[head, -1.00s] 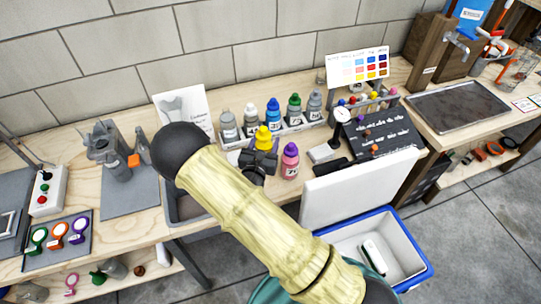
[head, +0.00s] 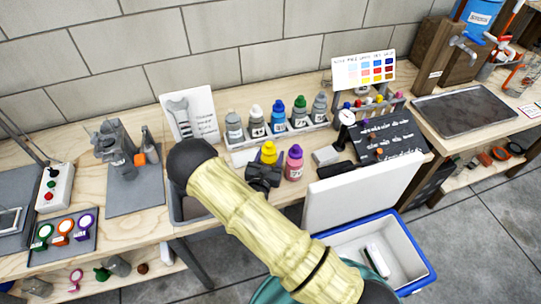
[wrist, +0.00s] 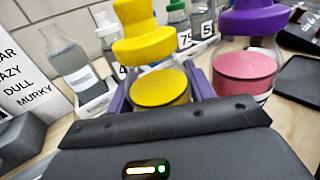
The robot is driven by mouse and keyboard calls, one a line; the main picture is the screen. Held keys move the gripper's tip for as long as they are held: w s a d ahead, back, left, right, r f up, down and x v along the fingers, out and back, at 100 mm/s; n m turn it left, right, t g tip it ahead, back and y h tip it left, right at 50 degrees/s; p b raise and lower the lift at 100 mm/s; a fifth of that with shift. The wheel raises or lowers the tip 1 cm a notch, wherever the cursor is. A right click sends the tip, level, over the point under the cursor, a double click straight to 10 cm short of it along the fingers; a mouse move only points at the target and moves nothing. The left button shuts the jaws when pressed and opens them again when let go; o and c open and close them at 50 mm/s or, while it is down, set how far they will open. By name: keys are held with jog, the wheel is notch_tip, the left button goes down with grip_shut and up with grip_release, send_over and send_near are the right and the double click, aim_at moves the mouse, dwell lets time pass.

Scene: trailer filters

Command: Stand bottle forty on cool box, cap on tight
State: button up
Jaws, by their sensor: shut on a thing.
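My gripper (wrist: 160,100) is shut on a yellow-capped bottle (wrist: 145,35), which is upright between its fingers. Yellow shows through the bottle; its label is hidden. In the head view the yellow cap (head: 268,151) shows above my gripper (head: 264,172), over the bench. I cannot tell whether the bottle's base touches the bench. A purple-capped bottle with pink contents (head: 294,163) stands close on the right. The blue and white cool box (head: 418,245) is on the floor at the lower right, its white lid (head: 360,190) raised. No label reading forty can be made out.
A rack (head: 240,142) of several capped bottles stands behind the gripper. A black board (head: 385,138) and small cap rack are to the right. A grey tray (head: 465,108) lies farther right. A white item (head: 377,260) is inside the cool box.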

jog(key=shift+f, duration=0.15)
jog(key=o, duration=1.1)
jog(key=shift+r, duration=0.2)
jog(key=shift+s+a+f, duration=0.1)
jog(key=shift+s, duration=0.2)
jog(key=b+v, duration=0.2)
jog(key=v, duration=0.9)
jog(key=shift+s, duration=0.15)
